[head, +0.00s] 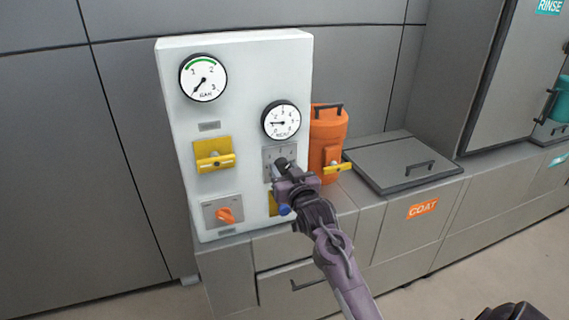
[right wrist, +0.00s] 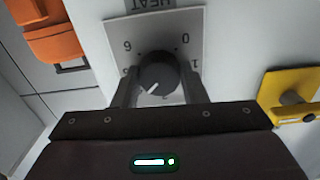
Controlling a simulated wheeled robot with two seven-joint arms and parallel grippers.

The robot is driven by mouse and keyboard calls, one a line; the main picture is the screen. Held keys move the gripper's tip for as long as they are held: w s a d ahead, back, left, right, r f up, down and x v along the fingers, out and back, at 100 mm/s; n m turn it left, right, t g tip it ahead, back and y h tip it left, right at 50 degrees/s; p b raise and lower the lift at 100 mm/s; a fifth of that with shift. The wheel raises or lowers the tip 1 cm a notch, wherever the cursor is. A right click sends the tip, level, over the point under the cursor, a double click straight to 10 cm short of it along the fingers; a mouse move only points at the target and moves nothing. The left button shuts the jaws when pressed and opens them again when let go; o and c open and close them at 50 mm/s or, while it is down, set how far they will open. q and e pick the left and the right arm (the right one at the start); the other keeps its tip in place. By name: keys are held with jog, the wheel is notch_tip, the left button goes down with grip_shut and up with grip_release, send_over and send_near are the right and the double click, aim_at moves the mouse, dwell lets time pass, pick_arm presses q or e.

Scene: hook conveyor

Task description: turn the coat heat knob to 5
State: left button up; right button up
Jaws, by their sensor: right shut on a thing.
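The heat knob (right wrist: 158,73) is a dark round knob on a grey plate (right wrist: 188,25) with numbers around it. In the right wrist view its white pointer mark points to the lower left; 6, 0 and 1 are readable, while a number at the left is partly hidden by a finger. My right gripper (right wrist: 160,88) has one finger on each side of the knob and is shut on it. My left gripper is not in view.
A heat gauge (head: 281,121) above the knob has its needle pointing left. The white panel also carries a can gauge (head: 203,78), a yellow switch (head: 214,156) and an orange knob (head: 226,215). An orange canister (head: 327,150) stands close to the right. A coat lid (head: 402,162) lies beyond.

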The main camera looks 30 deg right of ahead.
jog(key=m+p, duration=0.2)
jog(key=m, duration=0.2)
jog(key=shift+m, duration=0.3)
jog(key=shift+f+m+p, duration=0.2)
jog(key=shift+m+p, duration=0.75)
jog(key=shift+m, duration=0.85)
jog(key=o, duration=1)
jog(key=shift+r, duration=0.1)
jog(key=shift+c, duration=0.2)
jog(key=b+v, duration=0.1)
jog(key=v, duration=0.7)
jog(key=shift+b, duration=0.4)
jog(key=shift+w+d, duration=0.1)
